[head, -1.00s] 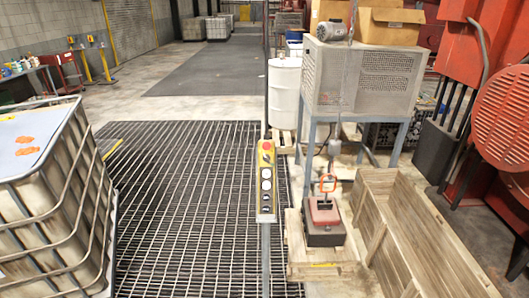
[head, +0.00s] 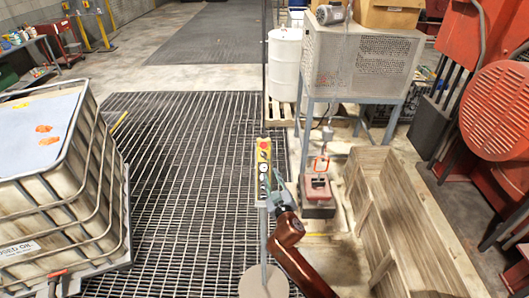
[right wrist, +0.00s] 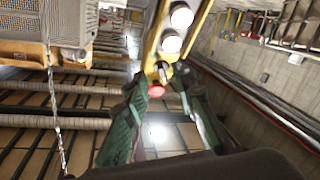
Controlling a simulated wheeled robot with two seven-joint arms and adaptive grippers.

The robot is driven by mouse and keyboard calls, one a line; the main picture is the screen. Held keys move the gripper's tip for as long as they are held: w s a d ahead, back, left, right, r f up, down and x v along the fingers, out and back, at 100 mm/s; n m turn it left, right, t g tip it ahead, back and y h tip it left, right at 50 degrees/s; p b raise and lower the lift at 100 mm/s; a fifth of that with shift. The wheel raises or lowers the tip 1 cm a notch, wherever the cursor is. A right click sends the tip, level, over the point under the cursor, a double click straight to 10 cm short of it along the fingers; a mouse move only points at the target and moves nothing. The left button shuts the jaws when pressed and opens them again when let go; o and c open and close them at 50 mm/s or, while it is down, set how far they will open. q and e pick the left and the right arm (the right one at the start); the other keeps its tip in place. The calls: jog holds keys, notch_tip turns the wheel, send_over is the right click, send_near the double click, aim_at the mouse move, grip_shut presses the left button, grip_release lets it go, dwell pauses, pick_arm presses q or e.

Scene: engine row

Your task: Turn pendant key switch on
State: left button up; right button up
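A small dark key switch (right wrist: 163,70) seems to sit between the red button and the pale buttons. My right gripper (right wrist: 163,82) is partly open, its green fingers on either side of the key switch. I cannot tell whether they touch it. In the head view my right gripper (head: 275,186) overlaps the pendant's lower part. My left gripper is not in view.
A caged tank (head: 62,205) stands at the left. A wooden crate (head: 425,225) and a red-topped block (head: 318,190) lie to the right, below a perforated metal enclosure (head: 385,65). A white drum (head: 284,65) stands behind. The floor grating (head: 185,170) left of the pendant is clear.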

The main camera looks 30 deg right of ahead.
aim_at(263, 156)
jog(key=shift+t, duration=0.5)
jog(key=w, duration=0.3)
jog(key=w+d+r+p, duration=0.1)
jog(key=w, duration=0.2)
jog(key=w+r, duration=0.1)
jog(key=w, duration=0.1)
jog(key=shift+w+d+r, duration=0.2)
jog(key=shift+w+d, duration=0.2)
jog(key=shift+c, duration=0.5)
grip_shut()
